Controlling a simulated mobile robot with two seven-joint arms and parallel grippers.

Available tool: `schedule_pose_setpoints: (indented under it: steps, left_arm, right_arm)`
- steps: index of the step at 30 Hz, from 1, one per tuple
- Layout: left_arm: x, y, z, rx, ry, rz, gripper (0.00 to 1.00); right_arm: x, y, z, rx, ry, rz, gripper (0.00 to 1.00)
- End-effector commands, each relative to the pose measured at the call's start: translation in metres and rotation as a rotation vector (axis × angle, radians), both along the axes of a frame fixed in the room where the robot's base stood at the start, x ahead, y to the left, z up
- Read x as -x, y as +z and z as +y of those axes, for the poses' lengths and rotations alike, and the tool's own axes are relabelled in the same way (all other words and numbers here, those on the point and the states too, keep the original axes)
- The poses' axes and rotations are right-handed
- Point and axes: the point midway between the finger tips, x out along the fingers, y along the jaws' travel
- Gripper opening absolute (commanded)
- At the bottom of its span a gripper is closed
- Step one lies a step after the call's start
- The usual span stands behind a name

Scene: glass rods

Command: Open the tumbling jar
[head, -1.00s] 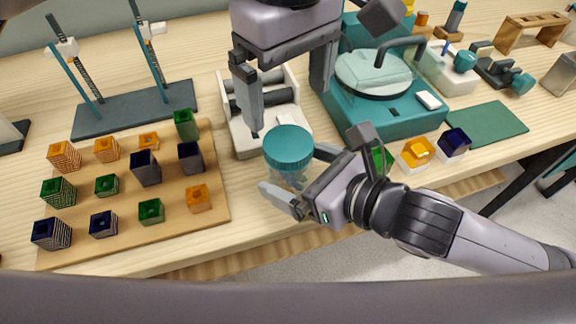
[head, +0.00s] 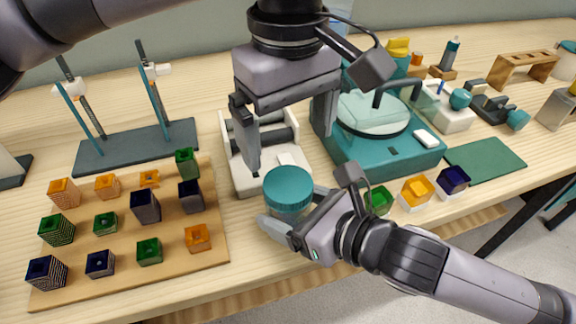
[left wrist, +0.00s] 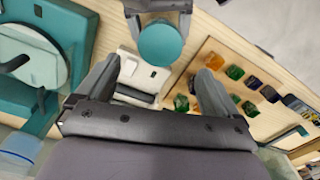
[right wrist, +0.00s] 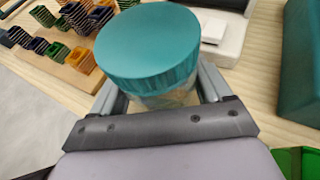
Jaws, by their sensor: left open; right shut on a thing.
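The tumbling jar (head: 288,188) has a teal ribbed lid and a clear body, and stands upright near the table's front edge. My right gripper (head: 288,222) is shut on the jar's body below the lid. The lid fills the middle of the right wrist view (right wrist: 148,42), with the clear body partly visible between the fingers. My left gripper (head: 287,140) is open and empty, above and behind the jar, over the white roller stand (head: 236,178). In the left wrist view the jar lid (left wrist: 161,44) lies beyond the open fingers.
A teal machine (head: 395,155) with a round glass cover stands right of the roller stand. Small coloured boxes (head: 417,190) sit along the front right. A rod stand (head: 135,146) is at the back left.

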Motion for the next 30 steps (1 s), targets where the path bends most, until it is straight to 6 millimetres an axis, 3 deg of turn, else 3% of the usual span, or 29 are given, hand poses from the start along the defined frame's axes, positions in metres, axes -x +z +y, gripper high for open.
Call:
schedule_pose_setpoints:
  steps: [6, 11, 24, 30]
  left_arm:
    - [0.0, 0.0, 0.0, 0.0, -0.212, 0.001, 0.95]
    - [0.0, -0.005, 0.0, 0.0, -0.278, 0.001, 0.95]
    - [0.0, -0.067, 0.0, 0.0, -0.28, 0.001, 0.95]
    - [0.0, -0.079, 0.0, 0.0, -0.279, 0.0, 0.95]
  right_arm:
    - [0.0, 0.0, 0.0, 0.0, 0.001, 0.0, 0.0]
    - [0.0, 0.0, 0.0, -0.001, 0.001, 0.001, 0.0]
    - [0.0, 0.0, 0.0, -0.001, 0.001, 0.001, 0.0]
    - [0.0, 0.0, 0.0, -0.002, 0.001, 0.0, 0.0]
